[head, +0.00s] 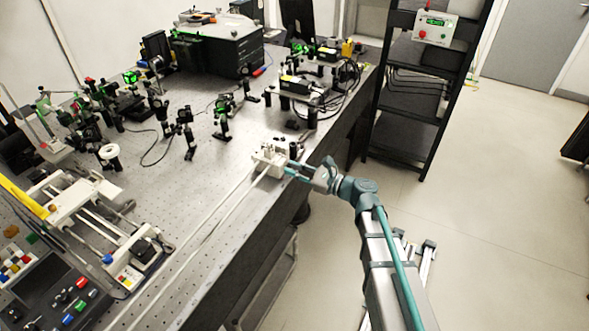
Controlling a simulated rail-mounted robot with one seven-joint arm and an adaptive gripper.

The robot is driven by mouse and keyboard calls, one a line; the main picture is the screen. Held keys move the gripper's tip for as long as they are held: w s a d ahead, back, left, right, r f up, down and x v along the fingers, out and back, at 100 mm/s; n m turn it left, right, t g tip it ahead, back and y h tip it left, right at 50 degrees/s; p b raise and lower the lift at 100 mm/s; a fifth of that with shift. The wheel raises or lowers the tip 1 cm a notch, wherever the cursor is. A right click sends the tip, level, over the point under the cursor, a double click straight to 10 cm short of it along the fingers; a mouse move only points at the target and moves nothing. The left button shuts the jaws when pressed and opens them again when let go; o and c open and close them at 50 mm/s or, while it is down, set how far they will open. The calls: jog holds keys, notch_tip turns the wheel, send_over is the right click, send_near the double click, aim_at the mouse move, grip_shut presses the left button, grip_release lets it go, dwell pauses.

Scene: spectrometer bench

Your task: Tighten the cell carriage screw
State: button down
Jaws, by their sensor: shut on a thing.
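The cell carriage (267,157) is a small white block at the far end of two pale rails (223,208), near the right edge of the optical bench. My gripper (288,170) reaches in from the right, with its teal fingers pointing left at the carriage's right side. The fingers are shut on the cell carriage screw at that side. The screw itself is too small and too covered by the fingers to see clearly.
The perforated bench (215,170) holds many optic mounts to the left and behind. A black box (220,45) stands at the back. Cabled modules (303,88) stand beyond the carriage. A black shelf rack (410,100) is at right.

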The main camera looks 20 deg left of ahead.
jog(key=c, duration=1.1)
grip_release()
jog(key=shift+d, duration=0.1)
jog(key=d, duration=0.4)
jog(key=s+d, duration=0.1)
jog(key=d, duration=0.2)
jog(key=s+d, duration=0.1)
jog(key=d, duration=0.3)
jog(key=shift+s+d, duration=0.1)
jog(key=shift+d, duration=0.2)
